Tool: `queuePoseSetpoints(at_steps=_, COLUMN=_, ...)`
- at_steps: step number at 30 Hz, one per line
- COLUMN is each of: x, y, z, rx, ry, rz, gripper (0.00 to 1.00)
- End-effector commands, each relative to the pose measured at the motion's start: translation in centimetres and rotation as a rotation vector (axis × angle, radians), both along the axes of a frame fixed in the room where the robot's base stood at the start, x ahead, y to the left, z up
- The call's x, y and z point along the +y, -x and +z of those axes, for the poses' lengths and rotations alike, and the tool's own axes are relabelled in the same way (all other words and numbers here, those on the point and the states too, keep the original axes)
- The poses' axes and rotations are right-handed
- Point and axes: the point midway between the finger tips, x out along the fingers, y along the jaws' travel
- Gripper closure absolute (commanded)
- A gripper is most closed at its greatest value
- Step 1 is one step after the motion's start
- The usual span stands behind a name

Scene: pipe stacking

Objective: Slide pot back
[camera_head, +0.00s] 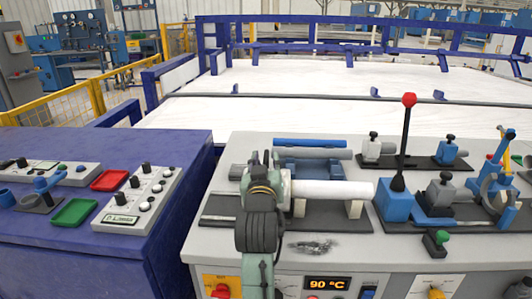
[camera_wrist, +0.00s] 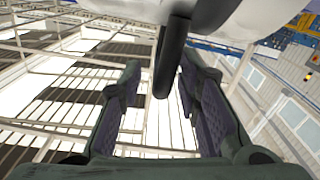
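My gripper (camera_head: 268,172) is over the left end of the front fixture on the grey bench, behind my wrist. In the wrist view, my gripper (camera_wrist: 158,85) shows two fingers standing wide apart. A dark bar (camera_wrist: 172,55) reaches down between them from a pale rounded body (camera_wrist: 215,18). I see no clear contact of either finger with the bar. A white pipe (camera_head: 335,190) lies level to the right of my gripper, over a pale support block (camera_head: 353,209). I cannot tell for sure which part is the pot; my arm hides the fixture's left end.
A red-knobbed lever (camera_head: 404,140) stands upright right of the pipe. Grey and blue clamp fixtures (camera_head: 440,190) fill the bench's right. A display (camera_head: 327,284) reads 90 °C. A blue side table (camera_head: 190,170) with a button panel (camera_head: 138,195) and green tray (camera_head: 74,212) is left.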

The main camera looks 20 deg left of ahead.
Motion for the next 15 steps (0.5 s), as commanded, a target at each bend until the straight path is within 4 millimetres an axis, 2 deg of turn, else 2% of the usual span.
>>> queuePoseSetpoints(at_steps=6, x=0.5, y=-1.6, z=0.0, rx=0.000, ry=0.000, rz=0.001, gripper=0.69)
queuePoseSetpoints(at_steps=15, x=0.5, y=-1.7, z=0.0, rx=-0.001, ry=0.000, rz=0.001, gripper=0.71)
